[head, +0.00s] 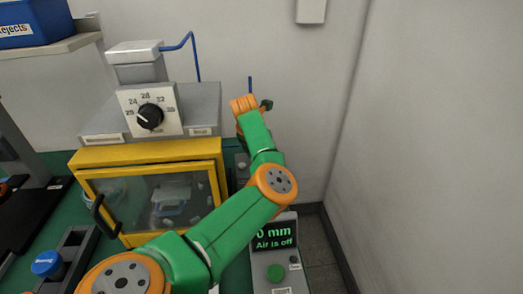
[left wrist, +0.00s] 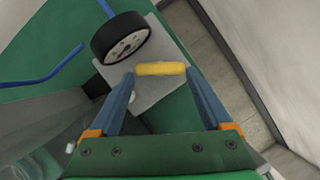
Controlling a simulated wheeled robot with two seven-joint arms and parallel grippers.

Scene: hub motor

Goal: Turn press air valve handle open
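The valve handle (left wrist: 161,69) is a short yellow bar in the left wrist view, in front of a grey plate (left wrist: 158,88). It lies crosswise between the blue fingertips of my left gripper (left wrist: 161,72). The fingers are wide apart, with one tip near each end of the handle; I cannot tell if they touch it. A round black gauge (left wrist: 120,38) is beside the handle. In the head view my left gripper (head: 256,104) is at the back, right of the press, and hides the handle. My right gripper is not in view.
A yellow-framed press enclosure (head: 150,152) with a grey top and black dial (head: 150,116) stands left of my arm. A panel display (head: 273,237) reads "0 mm, Air is off". A blue hose (left wrist: 45,72) runs near the gauge. A wall (head: 440,150) closes the right side.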

